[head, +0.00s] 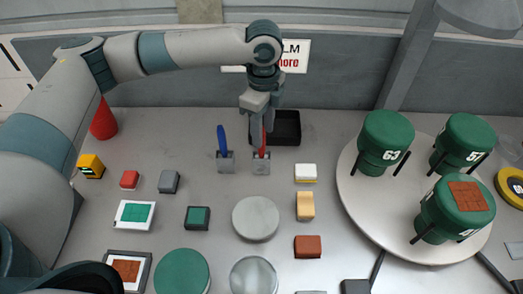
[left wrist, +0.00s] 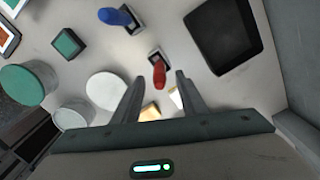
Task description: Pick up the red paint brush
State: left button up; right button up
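The red paint brush (head: 263,145) stands upright in a small grey holder (head: 261,168) near the back of the table. My left gripper (head: 262,127) points down directly over it. In the left wrist view the left gripper (left wrist: 160,78) is open. The red brush (left wrist: 158,74) shows in the gap between its fingertips, with clear space on both sides. I cannot tell how far down the fingers reach along the handle. My right gripper is not in view.
A blue brush (head: 221,138) stands in its own holder (head: 225,163) just left. A black tray (head: 288,141) lies close behind on the right. A round white turntable (head: 352,190) with green containers stands at the right. Small blocks and discs lie in front.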

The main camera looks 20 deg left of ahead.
aim_at(261, 150)
pick_arm(q)
jog(key=f, duration=0.1)
jog(key=f+p, duration=0.2)
jog(key=shift+a+f, duration=0.3)
jog(key=shift+f, duration=0.65)
grip_shut()
